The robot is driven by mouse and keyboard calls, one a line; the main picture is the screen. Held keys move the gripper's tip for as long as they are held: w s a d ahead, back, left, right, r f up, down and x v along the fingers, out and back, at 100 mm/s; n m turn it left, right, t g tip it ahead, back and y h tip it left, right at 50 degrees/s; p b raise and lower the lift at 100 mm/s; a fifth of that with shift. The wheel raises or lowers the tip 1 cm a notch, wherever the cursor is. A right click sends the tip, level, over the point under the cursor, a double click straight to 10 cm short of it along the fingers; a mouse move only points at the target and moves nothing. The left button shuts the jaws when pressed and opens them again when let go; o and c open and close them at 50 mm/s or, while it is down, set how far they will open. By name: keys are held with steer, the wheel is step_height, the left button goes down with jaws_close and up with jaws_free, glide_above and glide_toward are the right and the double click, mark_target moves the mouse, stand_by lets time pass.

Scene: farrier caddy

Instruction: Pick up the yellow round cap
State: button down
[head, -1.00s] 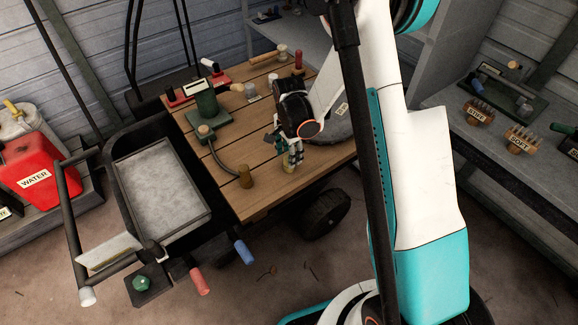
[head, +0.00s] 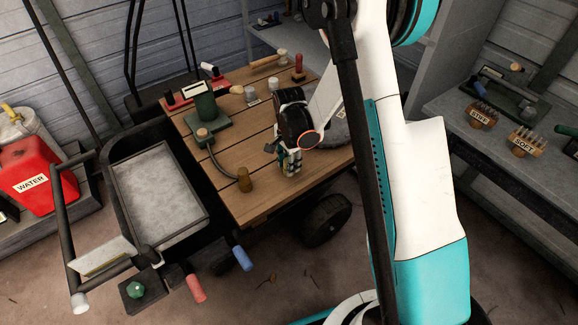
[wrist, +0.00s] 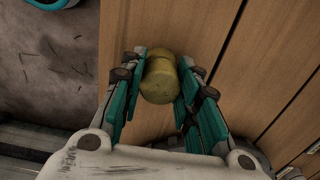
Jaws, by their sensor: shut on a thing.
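The yellow round cap (wrist: 160,78) is between the two teal-and-dark fingers of my gripper (wrist: 160,85) in the wrist view. The fingers are shut on its sides. Its dull yellow, rounded body shows from above, over the wooden table planks. In the head view my gripper (head: 290,166) points down near the front right edge of the table, and the cap is mostly hidden by the fingers. I cannot tell whether the cap touches the table.
A black-rimmed tray (head: 205,215) is at the left. The table edge is close to my gripper.

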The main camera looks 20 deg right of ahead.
steer(key=shift+r, duration=0.25)
steer(key=shift+r+p, duration=0.35)
steer(key=shift+r, duration=0.5)
steer(key=shift+r+p, duration=1.6)
steer(key=shift+r, duration=0.8)
